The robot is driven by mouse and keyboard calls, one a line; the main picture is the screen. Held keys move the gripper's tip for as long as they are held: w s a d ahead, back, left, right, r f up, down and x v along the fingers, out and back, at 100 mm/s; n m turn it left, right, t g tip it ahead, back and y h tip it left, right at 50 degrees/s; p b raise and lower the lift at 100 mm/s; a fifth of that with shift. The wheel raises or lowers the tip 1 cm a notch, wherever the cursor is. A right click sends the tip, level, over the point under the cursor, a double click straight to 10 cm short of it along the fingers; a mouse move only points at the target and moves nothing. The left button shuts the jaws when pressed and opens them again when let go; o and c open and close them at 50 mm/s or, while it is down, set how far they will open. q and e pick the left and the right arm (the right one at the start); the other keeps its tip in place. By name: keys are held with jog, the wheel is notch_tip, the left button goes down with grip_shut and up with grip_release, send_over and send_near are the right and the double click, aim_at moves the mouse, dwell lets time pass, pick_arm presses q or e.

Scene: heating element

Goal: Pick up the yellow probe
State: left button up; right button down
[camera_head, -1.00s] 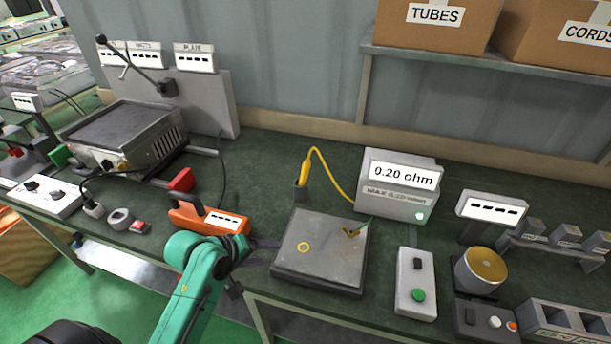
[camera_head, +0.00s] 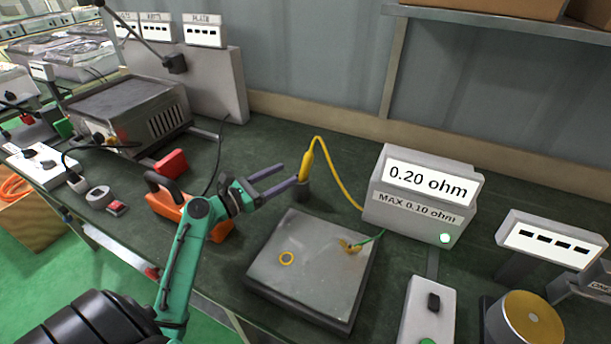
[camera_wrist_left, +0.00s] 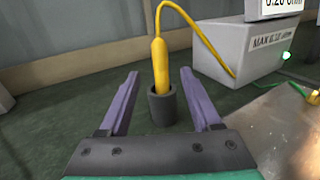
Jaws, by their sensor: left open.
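The yellow probe (camera_head: 307,163) stands upright in a small dark holder (camera_head: 302,191), with its yellow cable arching from its top to the grey meter (camera_head: 418,200). My left gripper (camera_head: 292,176) is open, its two purple fingers pointing at the probe. In the left wrist view the probe (camera_wrist_left: 160,68) and its holder (camera_wrist_left: 162,106) stand just ahead, centred between the fingertips (camera_wrist_left: 159,75). The fingers look apart from the probe. My right gripper is not in view.
A grey plate (camera_head: 330,294) with a yellow ring lies right of my left arm. A control box with a green button (camera_head: 428,312) stands front right. The wall is behind.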

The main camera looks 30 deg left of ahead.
aim_at(302, 171)
pick_arm(q)
jog(key=shift+w+f, duration=0.25)
jog(key=shift+f, duration=0.95)
jog(key=shift+w+d+r+p, duration=0.15)
jog(key=shift+w+d, duration=0.1)
jog(key=shift+w, duration=0.3)
jog(key=shift+w+d+r+p, duration=0.15)
jog(key=shift+w+d, duration=0.1)
jog(key=shift+w, duration=0.25)
jog(key=x, duration=0.4)
jog(key=shift+w+d+p, duration=0.15)
jog(key=shift+w+p, duration=0.2)
jog(key=shift+w+f, duration=0.1)
jog(key=shift+w, duration=0.15)
jog(key=shift+s, duration=0.1)
jog(key=shift+c, duration=0.3)
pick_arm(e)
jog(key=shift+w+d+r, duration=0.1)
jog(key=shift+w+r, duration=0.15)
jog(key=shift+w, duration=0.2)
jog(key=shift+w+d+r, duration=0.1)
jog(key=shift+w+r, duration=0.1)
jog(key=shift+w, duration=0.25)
pick_arm(q)
grip_shut()
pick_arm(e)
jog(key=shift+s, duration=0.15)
